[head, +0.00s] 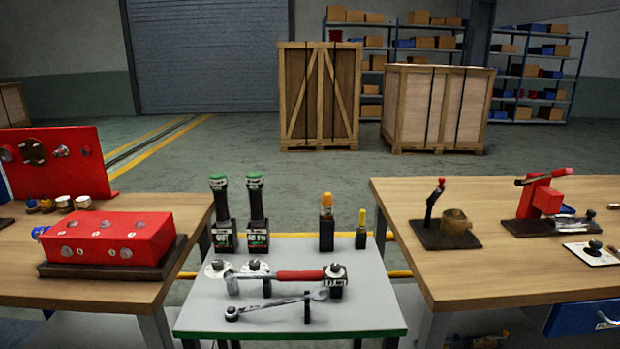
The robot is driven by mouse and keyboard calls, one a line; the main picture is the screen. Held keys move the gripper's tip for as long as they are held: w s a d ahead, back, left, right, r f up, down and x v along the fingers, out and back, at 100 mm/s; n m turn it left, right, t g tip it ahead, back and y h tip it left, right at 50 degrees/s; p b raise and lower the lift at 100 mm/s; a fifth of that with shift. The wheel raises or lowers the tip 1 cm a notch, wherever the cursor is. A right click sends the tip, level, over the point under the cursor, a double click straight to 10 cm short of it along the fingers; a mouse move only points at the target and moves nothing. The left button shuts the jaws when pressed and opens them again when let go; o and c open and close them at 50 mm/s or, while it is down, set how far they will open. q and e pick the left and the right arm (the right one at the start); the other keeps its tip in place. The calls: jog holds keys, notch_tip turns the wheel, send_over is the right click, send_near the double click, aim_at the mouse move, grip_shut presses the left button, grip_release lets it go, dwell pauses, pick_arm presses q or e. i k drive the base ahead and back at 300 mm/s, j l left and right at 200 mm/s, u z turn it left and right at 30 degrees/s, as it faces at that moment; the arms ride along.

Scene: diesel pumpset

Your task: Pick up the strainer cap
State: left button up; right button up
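No part is clearly recognisable as the strainer cap at this size. Small round caps and fittings stand on the left wooden table (75,291) by the upright red panel (75,160): two pale-topped ones (83,202), a yellowish one (47,205) and a dark blue one. On the right wooden table (500,280), a brass-coloured cup-like part (456,222) sits on a dark base beside a lever with a red knob (434,200). Neither of my grippers is in view.
A grey-topped stand (360,318) between the tables holds a red-handled wrench (285,275), a spanner (275,304), two green-capped bottles (255,215) and two yellow-topped tools (326,220). A red block (115,236) sits on the left table. Crates (435,105) stand behind on open floor.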

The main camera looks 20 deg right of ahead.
aim_at(455, 214)
jog(key=z, duration=1.3)
jog(key=l+u, duration=0.1)
jog(key=u, duration=0.25)
jog(key=l+u, duration=0.1)
jog(key=u, duration=0.25)
jog(key=l+u, duration=0.15)
jog(key=u, duration=0.2)
jog(key=l+u, duration=0.5)
jog(key=l, duration=0.25)
jog(key=k+l, duration=0.1)
jog(key=l, duration=0.3)
jog(key=k+l+u, duration=0.1)
jog(key=l, duration=0.3)
jog(key=k+l, duration=0.1)
jog(key=l, duration=0.3)
